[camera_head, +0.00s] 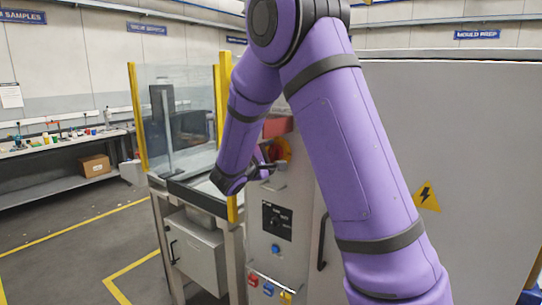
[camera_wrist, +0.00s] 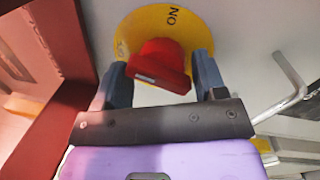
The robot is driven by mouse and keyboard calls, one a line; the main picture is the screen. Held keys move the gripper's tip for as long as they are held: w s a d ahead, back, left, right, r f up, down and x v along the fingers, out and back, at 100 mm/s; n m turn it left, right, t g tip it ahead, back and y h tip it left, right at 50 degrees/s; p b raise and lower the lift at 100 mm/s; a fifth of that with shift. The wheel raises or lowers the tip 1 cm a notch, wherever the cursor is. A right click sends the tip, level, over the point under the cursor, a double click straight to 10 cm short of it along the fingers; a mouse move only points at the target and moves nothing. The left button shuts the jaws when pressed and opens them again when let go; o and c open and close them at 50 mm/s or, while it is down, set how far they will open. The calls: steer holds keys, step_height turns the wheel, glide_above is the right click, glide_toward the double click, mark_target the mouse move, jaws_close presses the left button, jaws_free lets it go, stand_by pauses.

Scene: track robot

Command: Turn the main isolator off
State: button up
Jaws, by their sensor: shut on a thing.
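The main isolator has a red handle (camera_wrist: 163,66) on a round yellow plate (camera_wrist: 205,28) marked ON. In the wrist view the lettering looks turned and the handle is slightly tilted. My gripper (camera_wrist: 159,72) has one dark finger on each side of the handle and is shut on it. In the head view the isolator (camera_head: 284,150) shows on the front of a grey cabinet. My gripper (camera_head: 266,170) reaches it from the left, and my arm hides part of that area. Whether the handle points at ON cannot be told.
A glass-guarded station with yellow posts (camera_head: 137,117) stands at the left. A bent metal handle (camera_wrist: 292,85) lies right of the isolator in the wrist view.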

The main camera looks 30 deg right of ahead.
steer(key=shift+f+n, duration=0.25)
steer(key=shift+n, duration=1.05)
steer(key=shift+s+f, duration=0.1)
steer(key=o, duration=0.6)
steer(key=shift+r, duration=0.2)
steer(key=shift+s+a, duration=0.1)
steer(key=shift+a, duration=0.45)
steer(key=v, duration=0.9)
steer(key=shift+s+a+f, duration=0.15)
steer(key=shift+s+a, duration=0.1)
steer(key=shift+a, duration=0.05)
